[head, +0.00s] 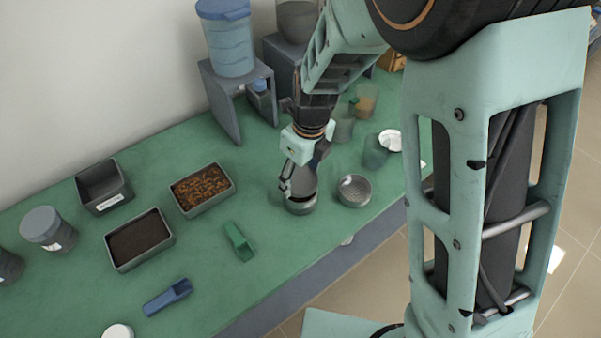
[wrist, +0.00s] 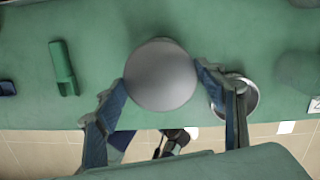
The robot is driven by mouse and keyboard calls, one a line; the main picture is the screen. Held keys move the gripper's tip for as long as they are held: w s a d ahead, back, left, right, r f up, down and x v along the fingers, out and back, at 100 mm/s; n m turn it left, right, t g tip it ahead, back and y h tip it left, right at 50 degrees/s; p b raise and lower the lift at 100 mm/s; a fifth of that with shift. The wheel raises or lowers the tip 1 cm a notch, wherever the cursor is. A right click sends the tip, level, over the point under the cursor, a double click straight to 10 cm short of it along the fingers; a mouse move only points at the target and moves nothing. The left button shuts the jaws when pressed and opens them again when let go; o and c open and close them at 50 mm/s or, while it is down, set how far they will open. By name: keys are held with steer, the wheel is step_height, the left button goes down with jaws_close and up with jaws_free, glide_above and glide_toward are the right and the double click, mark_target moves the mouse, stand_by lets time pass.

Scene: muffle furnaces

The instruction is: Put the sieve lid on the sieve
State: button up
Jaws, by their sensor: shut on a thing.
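The sieve lid is a round grey disc; in the wrist view the lid (wrist: 161,75) sits between both fingertips. My gripper (head: 301,177) is shut on the lid by its edges. In the head view, the lid (head: 304,184) appears just above a low round metal sieve (head: 301,208) on the green bench. A dark gap shows between them at the front, and the lid looks tilted there. Whether they touch at the back cannot be told. In the wrist view the lid hides the sieve.
A metal bowl (head: 355,192) stands close to the right of the sieve. Beakers (head: 375,151) stand behind it. A green scoop (head: 238,241) and trays of dark (head: 139,239) and orange-brown material (head: 201,190) lie to the left. The bench's front edge is close to the sieve.

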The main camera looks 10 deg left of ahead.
steer(key=shift+f, duration=1)
stand_by(0.6)
steer(key=o, duration=1.2)
steer(key=shift+o, duration=0.9)
steer(key=o, duration=0.3)
steer(key=shift+r+p, duration=3.4)
steer(key=shift+r, duration=0.15)
